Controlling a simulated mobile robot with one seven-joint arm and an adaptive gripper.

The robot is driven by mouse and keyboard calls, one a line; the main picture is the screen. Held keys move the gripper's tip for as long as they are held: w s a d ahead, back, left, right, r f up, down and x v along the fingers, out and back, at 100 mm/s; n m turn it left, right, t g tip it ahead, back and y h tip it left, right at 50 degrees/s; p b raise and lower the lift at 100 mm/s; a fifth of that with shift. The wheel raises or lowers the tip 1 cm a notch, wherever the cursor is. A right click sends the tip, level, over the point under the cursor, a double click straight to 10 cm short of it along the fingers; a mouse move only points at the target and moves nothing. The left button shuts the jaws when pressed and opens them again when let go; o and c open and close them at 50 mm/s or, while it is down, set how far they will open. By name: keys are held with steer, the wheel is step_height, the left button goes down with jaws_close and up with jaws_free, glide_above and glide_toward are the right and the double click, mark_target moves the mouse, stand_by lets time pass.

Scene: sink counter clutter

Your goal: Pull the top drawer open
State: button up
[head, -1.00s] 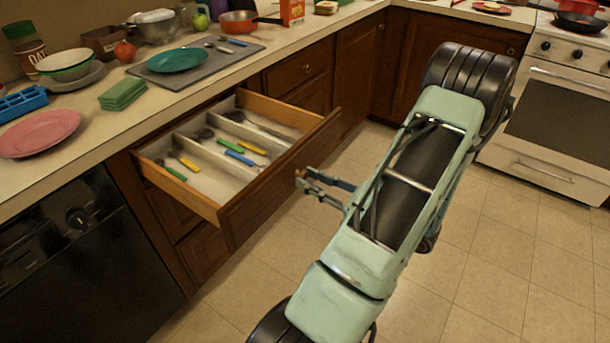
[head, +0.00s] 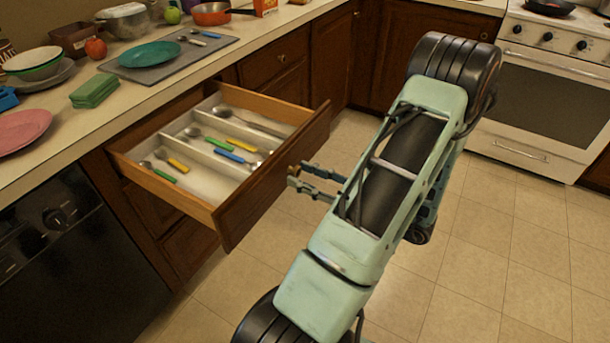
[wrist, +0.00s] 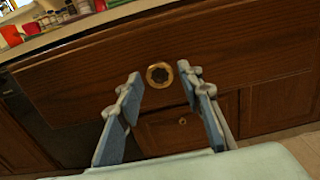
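The top drawer (head: 270,185) stands pulled well out from the counter, with utensils lying in its compartments. Its wooden front also fills much of the wrist view (wrist: 90,75). A round brass knob (wrist: 159,75) sits on that front, just beyond and between my fingertips. My gripper (head: 298,178) is just in front of the drawer front in the head view. In the wrist view its two fingers (wrist: 160,90) are spread apart with nothing between them. In the head view the knob is not clearly visible.
The counter above holds a teal plate (head: 150,54) on a grey mat, a green sponge-like block (head: 93,91), bowls and a pink plate (head: 22,130). A black dishwasher (head: 75,255) is left of the drawer. A stove (head: 545,90) stands far right. The tiled floor between is clear.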

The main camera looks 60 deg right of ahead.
steer(key=shift+s, duration=0.1)
steer(key=s, duration=0.8)
steer(key=s+d, duration=0.1)
steer(key=s, duration=0.2)
steer(key=shift+s, duration=0.4)
